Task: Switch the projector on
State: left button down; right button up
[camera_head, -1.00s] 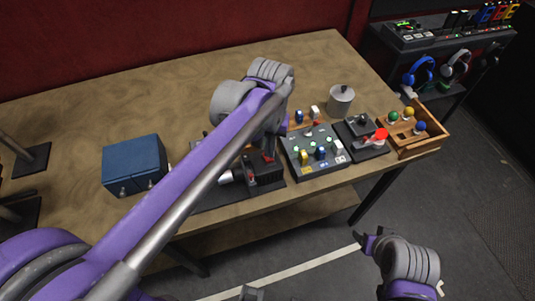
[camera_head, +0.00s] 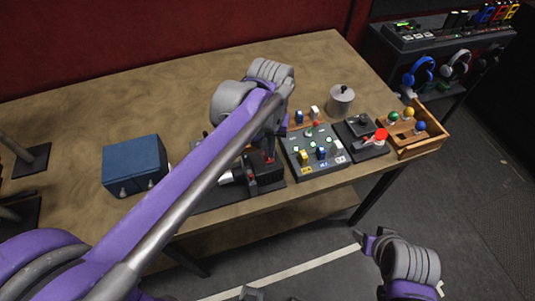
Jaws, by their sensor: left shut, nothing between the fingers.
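The projector appears to be the black box-shaped device (camera_head: 266,183) with a pale lens (camera_head: 226,178) on its left side, on a dark base near the table's front edge. A small red part (camera_head: 269,159) shows on its top. My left gripper (camera_head: 268,154) is shut and empty, pointing down at the projector's top. Its arm crosses the table and hides part of the device. I cannot tell whether the fingertips touch it. My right gripper (camera_head: 366,241) is off the table's front at lower right; its jaw state is unclear.
Right of the projector stand a grey button panel (camera_head: 318,163), a black lever box with a red knob (camera_head: 380,135), a wooden tray of coloured knobs (camera_head: 432,143) and a lidded grey pot (camera_head: 341,101). A blue box (camera_head: 134,160) sits left. The table's back is clear.

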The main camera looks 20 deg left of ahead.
aim_at(269, 160)
pick_arm(q)
jog(key=shift+f+b, duration=0.55)
jog(key=shift+f, duration=0.45)
pick_arm(e)
jog(key=shift+s+f, duration=0.3)
jog(key=shift+f, duration=0.45)
pick_arm(q)
jog(key=shift+r+p, duration=1.9)
jog(key=shift+r, duration=1.7)
jog(key=shift+w, duration=0.1)
pick_arm(e)
jog(key=r, duration=0.1)
jog(key=w+r, duration=0.1)
jog(key=r, duration=0.1)
jog(key=w+r, duration=0.1)
jog(key=r, duration=0.1)
jog(key=shift+w+r, duration=0.2)
jog(key=shift+s, duration=0.1)
pick_arm(q)
jog(key=shift+f, duration=0.1)
